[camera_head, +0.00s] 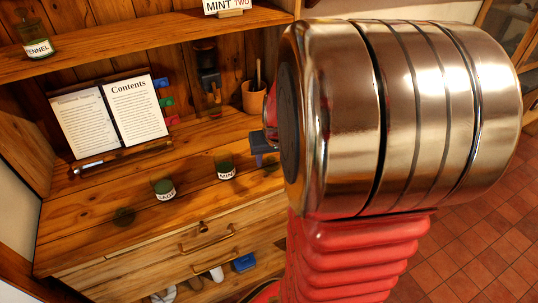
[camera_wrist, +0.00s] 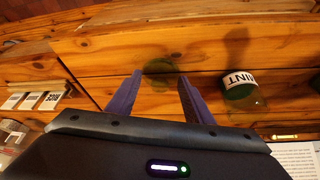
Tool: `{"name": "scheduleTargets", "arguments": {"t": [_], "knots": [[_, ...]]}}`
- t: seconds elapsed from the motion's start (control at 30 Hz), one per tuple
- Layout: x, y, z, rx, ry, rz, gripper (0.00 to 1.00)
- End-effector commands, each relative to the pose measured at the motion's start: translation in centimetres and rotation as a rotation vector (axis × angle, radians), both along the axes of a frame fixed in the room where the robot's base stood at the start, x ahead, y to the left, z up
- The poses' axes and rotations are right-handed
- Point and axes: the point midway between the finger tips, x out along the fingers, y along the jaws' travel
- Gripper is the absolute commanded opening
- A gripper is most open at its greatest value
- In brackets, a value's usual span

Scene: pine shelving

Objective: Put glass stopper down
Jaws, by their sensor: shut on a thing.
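My gripper (camera_wrist: 160,78) has its two blue-grey fingers closed on the glass stopper (camera_wrist: 159,69), a greenish see-through disc between the fingertips in the wrist view. In the head view my gripper (camera_head: 263,147) shows only in part beside my large metal arm joint, with the stopper (camera_head: 270,163) low at its tip. It is over the right part of the wooden desk top; I cannot tell whether the stopper touches the wood. A green glass jar labelled MINT (camera_head: 226,172) stands to its left, and it also shows in the wrist view (camera_wrist: 239,88).
A second labelled green jar (camera_head: 163,188) and a dark round greenish thing (camera_head: 124,216) are further left on the desk. An open Contents book (camera_head: 110,113) leans behind, with a terracotta pot (camera_head: 254,97) at the back. A shelf (camera_head: 130,48) runs above; drawers (camera_head: 205,240) are below.

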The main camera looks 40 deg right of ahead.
Motion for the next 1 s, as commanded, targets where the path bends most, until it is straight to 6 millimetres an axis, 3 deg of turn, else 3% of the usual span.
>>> {"name": "scheduleTargets", "arguments": {"t": [0.4, 0.43, 0.6, 0.7, 1.0], "knots": [[0.03, 0.04, -0.57, 0.0, 0.0, 0.001, 0.25], [0.03, 0.05, -0.57, 0.0, 0.0, 0.001, 0.48], [0.04, 0.06, -0.54, 0.0, 0.0, 0.001, 0.6], [0.05, 0.07, -0.54, 0.0, 0.0, 0.001, 0.66], [0.07, 0.07, -0.29, 0.0, -0.001, 0.001, 0.66]]}}
